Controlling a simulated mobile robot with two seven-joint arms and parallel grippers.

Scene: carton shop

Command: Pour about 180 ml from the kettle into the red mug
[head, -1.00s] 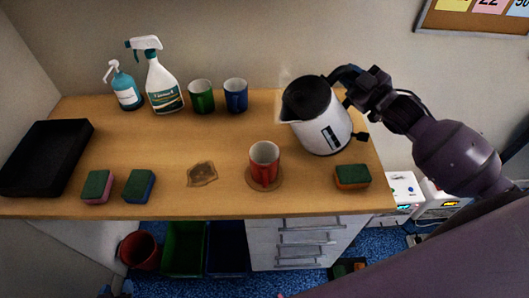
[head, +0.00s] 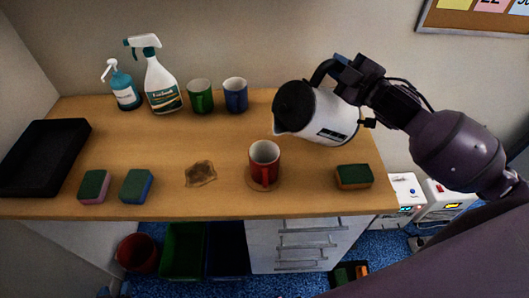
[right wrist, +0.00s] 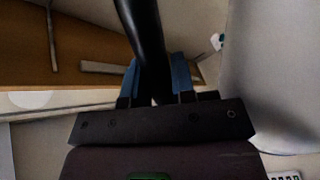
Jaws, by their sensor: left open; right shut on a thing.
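The white kettle (head: 333,118) with a black lid is tilted to the left, its spout low and just above and right of the red mug. My right gripper (head: 340,76) is shut on its black handle, which shows between the blue fingers in the right wrist view (right wrist: 145,35). The red mug (head: 264,165) stands upright on a round brown coaster (head: 250,184). I see no stream of water between spout and mug, and the water level inside the mug cannot be made out.
A green-and-orange sponge (head: 354,177) lies right of the mug. A brown stain (head: 200,174) is left of it. Green (head: 200,96) and blue (head: 235,95) mugs, a spray bottle (head: 161,85) and a pump bottle (head: 123,90) stand behind. A black tray (head: 45,158) is far left.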

